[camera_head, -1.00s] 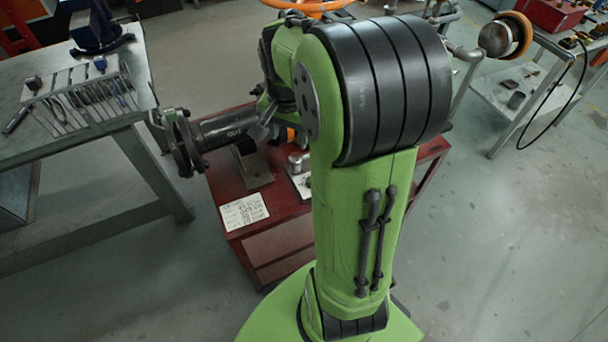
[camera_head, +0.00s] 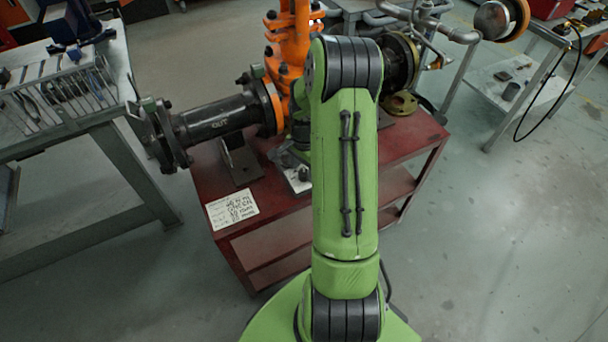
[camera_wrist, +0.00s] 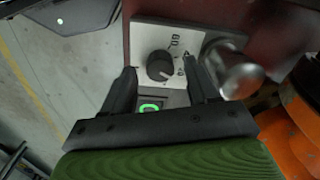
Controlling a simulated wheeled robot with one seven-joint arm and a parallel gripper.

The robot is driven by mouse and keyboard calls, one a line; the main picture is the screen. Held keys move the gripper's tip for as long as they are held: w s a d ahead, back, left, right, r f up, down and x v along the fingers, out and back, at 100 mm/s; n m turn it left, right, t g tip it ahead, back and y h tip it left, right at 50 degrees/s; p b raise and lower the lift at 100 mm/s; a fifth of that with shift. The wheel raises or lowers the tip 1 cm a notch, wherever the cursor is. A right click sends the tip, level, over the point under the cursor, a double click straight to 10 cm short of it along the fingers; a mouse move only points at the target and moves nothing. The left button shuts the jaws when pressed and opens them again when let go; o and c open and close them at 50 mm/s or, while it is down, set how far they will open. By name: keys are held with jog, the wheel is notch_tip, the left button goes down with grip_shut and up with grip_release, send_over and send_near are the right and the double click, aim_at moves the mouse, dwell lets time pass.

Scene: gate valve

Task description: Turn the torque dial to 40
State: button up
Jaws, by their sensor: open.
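The torque dial (camera_wrist: 160,66) is a dark round knob on a pale panel (camera_wrist: 148,36) in the wrist view. Printed numbers stand around it; one looks like 80, the others are too blurred to read. The dial's present setting cannot be made out. My gripper (camera_wrist: 160,68) is open, with one finger on each side of the dial; I cannot tell whether either finger touches it. A green lit display (camera_wrist: 150,106) shows between the fingers, partly hidden.
A metal cylinder (camera_wrist: 238,72) stands close to the right finger. The orange valve (camera_head: 290,45) with a black flanged pipe (camera_head: 215,120) rises over the red cart (camera_head: 228,188). A note card (camera_head: 232,207) lies on the cart. A workbench (camera_head: 75,130) stands left.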

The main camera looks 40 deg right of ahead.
jog(key=shift+f, duration=0.75)
jog(key=shift+c, duration=0.4)
jog(key=c, duration=1)
jog(key=shift+o, duration=0.2)
jog(key=shift+n, duration=0.3)
jog(key=n, duration=0.3)
jog(key=shift+p, duration=0.3)
jog(key=shift+n, duration=2.5)
